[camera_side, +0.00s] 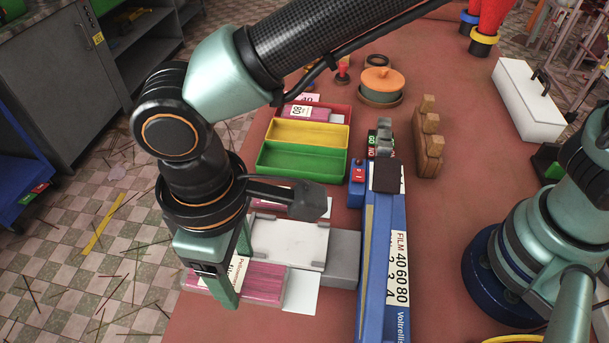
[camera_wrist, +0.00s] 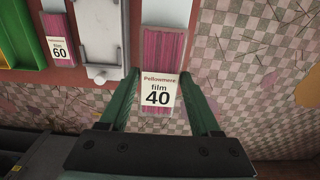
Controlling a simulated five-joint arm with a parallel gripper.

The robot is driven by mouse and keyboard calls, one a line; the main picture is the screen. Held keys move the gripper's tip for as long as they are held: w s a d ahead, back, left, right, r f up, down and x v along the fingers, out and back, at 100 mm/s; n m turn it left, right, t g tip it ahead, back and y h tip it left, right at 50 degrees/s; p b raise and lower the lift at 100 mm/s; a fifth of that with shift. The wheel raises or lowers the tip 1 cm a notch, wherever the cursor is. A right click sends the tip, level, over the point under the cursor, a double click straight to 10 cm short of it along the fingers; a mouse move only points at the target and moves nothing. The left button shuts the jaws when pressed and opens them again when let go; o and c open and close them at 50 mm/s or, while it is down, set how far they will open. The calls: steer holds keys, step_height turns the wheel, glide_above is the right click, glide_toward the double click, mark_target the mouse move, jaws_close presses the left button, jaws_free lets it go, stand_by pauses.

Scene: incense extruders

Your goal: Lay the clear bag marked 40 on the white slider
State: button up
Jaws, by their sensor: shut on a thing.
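The clear bag marked 40 (camera_wrist: 158,90), full of pink sticks, is between the two fingers of my gripper (camera_wrist: 158,76). In the side view the bag (camera_side: 262,284) lies level in front of the white slider, and my gripper (camera_side: 238,282) is shut on it from above, hiding part of its label. I cannot tell whether the bag is raised. The white slider (camera_side: 290,243) is bare, with small grey clips at its edges, beside a grey block (camera_side: 345,258). The slider (camera_wrist: 99,35) also shows left of the bag in the wrist view.
A bag marked 60 (camera_wrist: 61,48) lies beyond the slider. Green (camera_side: 300,160), yellow (camera_side: 308,133) and red (camera_side: 341,112) trays stand farther back. A long blue extruder (camera_side: 375,270) runs right of the slider. The table edge and checkered floor are at the left.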

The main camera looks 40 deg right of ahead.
mark_target(238, 271)
step_height(238, 271, up, 4)
steer(key=shift+r, duration=0.25)
steer(key=shift+w+d+r, duration=0.1)
steer(key=shift+w+r, duration=0.05)
steer(key=shift+r, duration=0.05)
steer(key=w+d+f, duration=0.1)
steer(key=d+f, duration=0.1)
steer(key=d, duration=0.1)
steer(key=w+d+f, duration=0.2)
steer(key=d+f, duration=0.1)
steer(key=d, duration=0.1)
steer(key=w+d+f, duration=0.2)
steer(key=d, duration=0.1)
steer(key=shift+d+f, duration=0.4)
steer(key=shift+f, duration=2.75)
steer(key=o, duration=1.5)
steer(key=shift+c, duration=0.2)
